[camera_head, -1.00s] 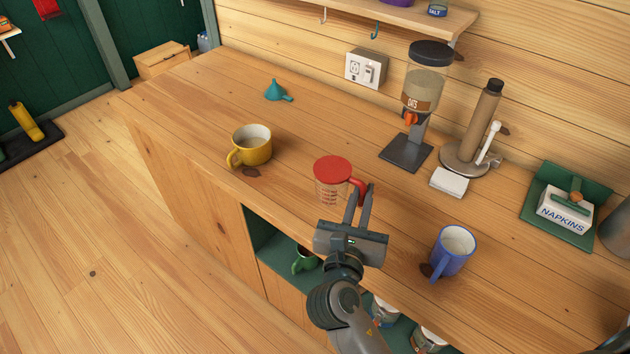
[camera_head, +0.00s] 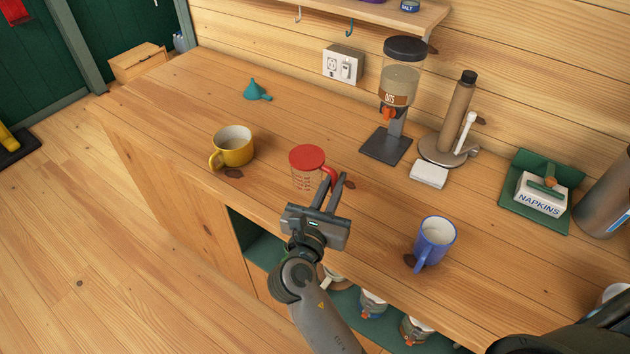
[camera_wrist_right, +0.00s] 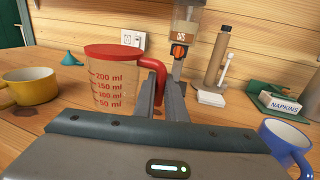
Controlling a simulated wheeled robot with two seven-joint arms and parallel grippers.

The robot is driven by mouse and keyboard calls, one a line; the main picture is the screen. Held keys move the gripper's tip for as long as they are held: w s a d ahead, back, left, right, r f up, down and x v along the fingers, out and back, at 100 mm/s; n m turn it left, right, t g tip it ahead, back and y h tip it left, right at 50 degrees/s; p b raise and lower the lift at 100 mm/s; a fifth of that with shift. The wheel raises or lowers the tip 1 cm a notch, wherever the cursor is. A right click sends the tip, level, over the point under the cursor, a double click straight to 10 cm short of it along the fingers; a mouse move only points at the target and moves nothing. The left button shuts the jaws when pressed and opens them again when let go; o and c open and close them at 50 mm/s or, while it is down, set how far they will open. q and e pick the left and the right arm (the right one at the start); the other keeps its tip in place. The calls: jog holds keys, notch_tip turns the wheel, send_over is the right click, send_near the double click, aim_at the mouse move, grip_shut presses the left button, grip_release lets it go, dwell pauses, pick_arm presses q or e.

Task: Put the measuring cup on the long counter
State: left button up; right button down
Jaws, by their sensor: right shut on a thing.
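The measuring cup (camera_head: 302,177) is clear with red markings, a red lid and a red handle. It is upright at the long counter (camera_head: 300,118), near its front edge; I cannot tell whether its base touches the wood. My right gripper (camera_head: 336,180) is shut on its red handle, at the cup's right side. In the right wrist view the measuring cup (camera_wrist_right: 112,85) stands left of the fingers, and the right gripper (camera_wrist_right: 160,88) has the handle between its fingertips. My left gripper is not in view.
A yellow mug (camera_head: 235,148) stands left of the cup and a blue mug (camera_head: 435,242) to the right. Behind are an oats dispenser (camera_head: 398,90), a paper-roll holder (camera_head: 456,120) and a napkin box (camera_head: 541,196). A teal funnel (camera_head: 256,90) lies at the back left. Counter between them is clear.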

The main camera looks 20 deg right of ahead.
jog(key=w+f, duration=0.1)
jog(key=w, duration=0.2)
jog(key=w+f+p, duration=0.1)
jog(key=w+f, duration=0.1)
jog(key=w, duration=0.1)
jog(key=w+f, duration=0.2)
jog(key=w, duration=0.1)
jog(key=shift+w+f, duration=0.1)
jog(key=shift+f, duration=0.15)
jog(key=shift+f+p, duration=0.7)
jog(key=shift+f, duration=1.35)
jog(key=shift+f, duration=0.15)
jog(key=c, duration=1.8)
grip_release()
